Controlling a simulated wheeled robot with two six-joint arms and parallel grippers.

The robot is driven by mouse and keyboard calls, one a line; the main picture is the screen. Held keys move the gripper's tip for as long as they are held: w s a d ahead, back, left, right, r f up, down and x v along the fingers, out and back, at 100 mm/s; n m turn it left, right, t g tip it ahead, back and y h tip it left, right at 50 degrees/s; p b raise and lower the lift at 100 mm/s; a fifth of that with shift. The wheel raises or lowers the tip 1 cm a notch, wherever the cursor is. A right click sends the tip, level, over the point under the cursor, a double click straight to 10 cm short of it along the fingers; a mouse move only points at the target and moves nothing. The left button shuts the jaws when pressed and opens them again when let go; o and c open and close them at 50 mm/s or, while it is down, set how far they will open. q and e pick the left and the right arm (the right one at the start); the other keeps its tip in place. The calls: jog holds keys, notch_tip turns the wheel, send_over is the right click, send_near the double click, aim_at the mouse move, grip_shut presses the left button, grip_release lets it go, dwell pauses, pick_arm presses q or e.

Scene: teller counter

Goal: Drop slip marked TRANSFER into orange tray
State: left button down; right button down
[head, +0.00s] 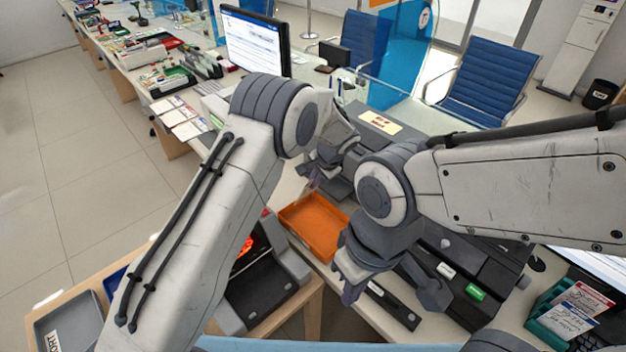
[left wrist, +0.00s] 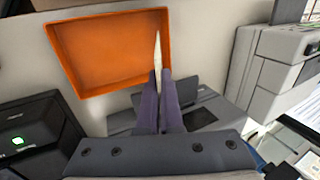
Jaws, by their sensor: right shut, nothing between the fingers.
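The orange tray (head: 318,222) is on the counter in the middle of the head view, and its visible floor is empty. It also shows at the upper left of the left wrist view (left wrist: 100,52). My left gripper (head: 318,178) is just beyond the tray, partly hidden by my arm. In the left wrist view its fingers (left wrist: 160,80) are closed on a thin white slip (left wrist: 158,50), seen edge-on across the tray's right side. Its marking cannot be read. My right gripper (head: 350,288) is shut and empty, in front of the tray to the right.
A teal holder (head: 548,318) with printed slips stands at the lower right. A black device with a red display (head: 262,280) is left of the tray. A grey tray (head: 75,325) is at the lower left. A monitor (head: 255,45) stands behind.

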pick_arm(q)
notch_tip(320, 180, down, 7)
jog(key=b, duration=0.5)
jog(key=shift+f, duration=0.15)
jog(key=c, duration=1)
grip_release()
jog(key=shift+r+p, duration=2.15)
jog(key=shift+r, duration=1.35)
